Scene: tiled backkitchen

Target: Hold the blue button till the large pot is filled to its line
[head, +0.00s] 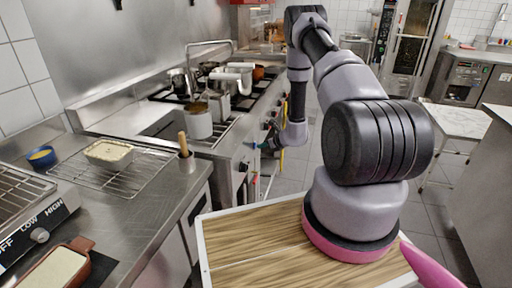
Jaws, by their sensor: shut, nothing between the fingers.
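My arm reaches forward over the wooden top and bends down to the front of the cooking range. My gripper (260,146) is small and dark at the range's front panel, pointing left towards it, and shut with nothing visible held. The blue button cannot be made out clearly; the gripper and wrist cover that part of the panel. A paler pot (232,80) is farther back, near a bent metal tap pipe (208,43). I cannot tell which is the large pot, nor see a fill line or water level.
A steel counter (125,210) on the left holds a wire rack (115,175), a filled loaf dish (108,153), a blue bowl (42,157), and a small holder with a wooden handle (185,155). A brown dish (55,268) is nearer. Floor right of the range is open.

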